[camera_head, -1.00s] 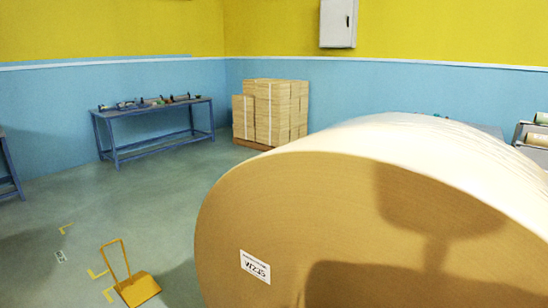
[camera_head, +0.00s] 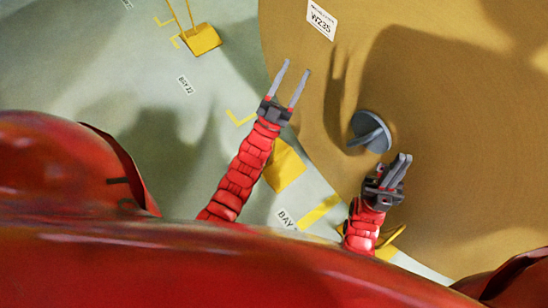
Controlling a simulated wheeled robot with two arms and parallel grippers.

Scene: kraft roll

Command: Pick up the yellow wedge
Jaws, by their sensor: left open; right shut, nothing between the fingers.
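A yellow wedge (camera_head: 203,40) with a thin upright handle lies on the floor at the top left, apart from the roll. The top of its handle is out of frame. My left gripper (camera_head: 296,68) is open and empty, to the right of and lower in the picture than this wedge, in front of the roll's edge. My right gripper (camera_head: 405,157) is shut and empty, in front of the roll's face. Another yellow piece (camera_head: 288,166) shows partly behind my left arm; I cannot tell whether it is a wedge or a floor marking.
The big kraft roll (camera_head: 460,110) fills the right side, with a white W235 label (camera_head: 321,19) and a grey round fitting (camera_head: 370,132) on its face. Yellow floor marks (camera_head: 320,212) and bay labels (camera_head: 185,85) lie on the floor. Open floor (camera_head: 60,70) is at the left.

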